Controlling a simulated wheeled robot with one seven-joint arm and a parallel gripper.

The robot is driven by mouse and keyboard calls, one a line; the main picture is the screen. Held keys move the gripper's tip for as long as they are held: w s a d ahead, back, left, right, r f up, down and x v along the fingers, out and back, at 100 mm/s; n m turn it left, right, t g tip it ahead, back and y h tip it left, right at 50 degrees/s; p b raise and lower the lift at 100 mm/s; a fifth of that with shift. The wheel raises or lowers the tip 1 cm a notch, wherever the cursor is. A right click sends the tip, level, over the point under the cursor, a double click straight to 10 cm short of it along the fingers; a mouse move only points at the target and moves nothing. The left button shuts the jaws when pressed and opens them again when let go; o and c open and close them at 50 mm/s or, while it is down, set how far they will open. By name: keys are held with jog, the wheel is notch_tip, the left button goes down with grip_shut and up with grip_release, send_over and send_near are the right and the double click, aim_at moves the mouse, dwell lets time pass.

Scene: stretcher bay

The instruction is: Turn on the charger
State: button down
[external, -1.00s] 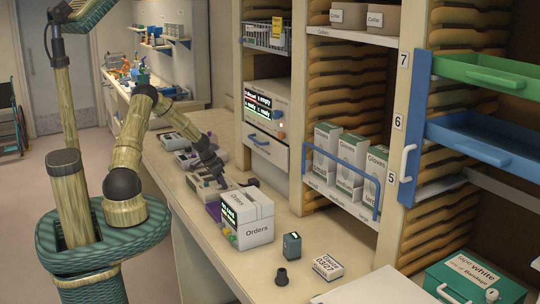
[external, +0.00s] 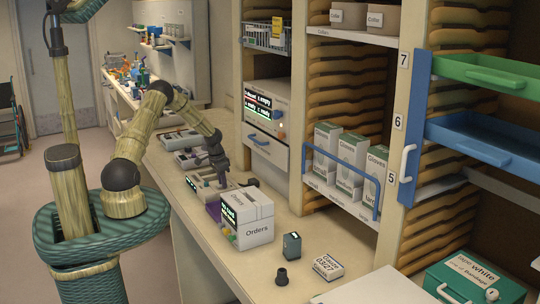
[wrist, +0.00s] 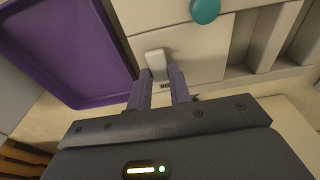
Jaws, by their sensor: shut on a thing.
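A pale box-like unit with compartments, which looks like the charger (external: 206,193), stands on the counter behind the white Orders box. The wrist view shows its light surface (wrist: 190,45) close up, with a small white lever or switch (wrist: 156,64) on it. My gripper (wrist: 160,84) has its two fingers on either side of this white piece and is shut on it. A small dark label beside it is partly hidden. In the external view my gripper (external: 223,184) points down at the unit, and its fingertips are too small to make out.
A purple tray (wrist: 65,50) lies beside the unit. A teal round knob (wrist: 205,10) sits on the unit beyond the white piece. The Orders box (external: 258,231) stands close in front. Shelving lines the counter's right side.

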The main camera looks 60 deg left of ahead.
jog(key=shift+w+g, duration=0.3)
jog(key=shift+g, duration=0.8)
jog(key=c, duration=1.3)
grip_release()
jog(key=r+b, duration=0.1)
jog(key=r, duration=0.4)
jog(key=r+b, duration=0.2)
jog(key=r, duration=0.4)
jog(key=r+b, duration=0.1)
jog(key=r, duration=0.5)
jog(key=shift+w+r, duration=0.15)
jog(key=shift+w, duration=0.2)
